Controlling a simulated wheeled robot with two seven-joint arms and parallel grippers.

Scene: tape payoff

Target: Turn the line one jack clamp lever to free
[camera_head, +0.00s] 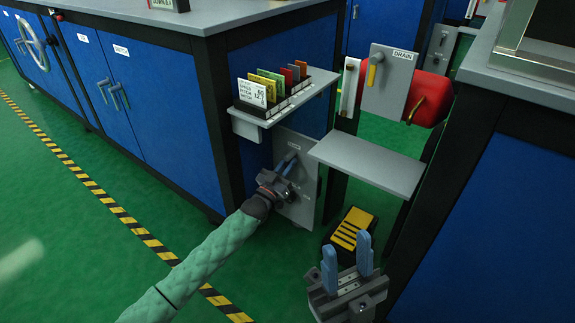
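A grey plate (307,196) is mounted low on the end of the blue cabinet. My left gripper (287,166) is right in front of it, with its blue fingers pointing at the plate. The fingers and the wrist cover much of the plate, so I cannot make out the jack clamp lever or whether the fingers touch it. The fingers look close together, but their gap is unclear. My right gripper (347,260) is at the lower right, its two blue fingers upright and apart, with nothing between them.
A shelf with a card rack (278,103) juts out above the plate. A bare grey shelf (368,163) is to its right. A DRAIN panel (388,85) with a yellow handle and a red tank (431,98) stand behind. A black-and-yellow pedal (352,229) lies on the green floor.

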